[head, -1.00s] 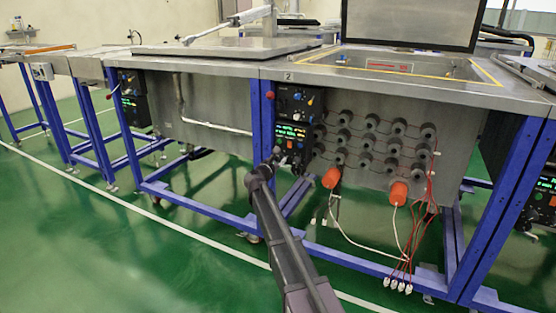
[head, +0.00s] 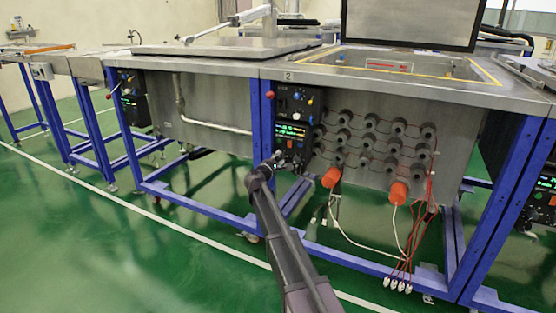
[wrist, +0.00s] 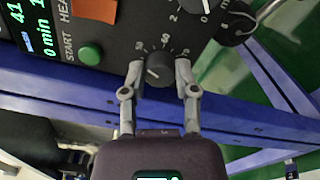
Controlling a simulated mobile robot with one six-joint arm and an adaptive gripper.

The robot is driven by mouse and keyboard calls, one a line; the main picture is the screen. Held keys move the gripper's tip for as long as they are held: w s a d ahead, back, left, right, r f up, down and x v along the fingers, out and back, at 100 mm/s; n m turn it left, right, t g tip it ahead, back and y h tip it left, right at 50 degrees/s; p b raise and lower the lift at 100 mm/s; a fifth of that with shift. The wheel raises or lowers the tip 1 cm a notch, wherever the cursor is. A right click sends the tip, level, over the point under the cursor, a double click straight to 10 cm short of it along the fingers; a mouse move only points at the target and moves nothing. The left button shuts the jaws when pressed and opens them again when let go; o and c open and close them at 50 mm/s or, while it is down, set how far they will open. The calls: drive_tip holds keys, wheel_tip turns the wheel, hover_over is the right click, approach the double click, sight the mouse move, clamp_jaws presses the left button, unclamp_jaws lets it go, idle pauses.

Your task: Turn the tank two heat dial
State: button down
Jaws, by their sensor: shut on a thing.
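Tank two, marked with a "2" label (head: 289,77), stands right of centre in the head view. My gripper (wrist: 160,80) is shut on this dial, with one finger on each side. In the head view my gripper (head: 287,160) is at the panel's lower part, and the dial is hidden there.
A blue frame leg (head: 263,125) is left of the panel. Orange caps (head: 331,177) and loose wires hang to the right.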

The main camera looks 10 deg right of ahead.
drive_tip(key=m, duration=0.6)
drive_tip(key=shift+w, duration=0.15)
idle(0.4)
drive_tip(key=c, duration=0.6)
unclamp_jaws()
drive_tip(key=shift+c, duration=0.2)
drive_tip(key=shift+s+f, duration=0.1)
drive_tip(key=shift+s, duration=0.1)
drive_tip(key=shift+s+a, duration=0.35)
drive_tip(key=shift+s, duration=0.1)
drive_tip(key=v, duration=1)
drive_tip(key=shift+s+a, duration=0.25)
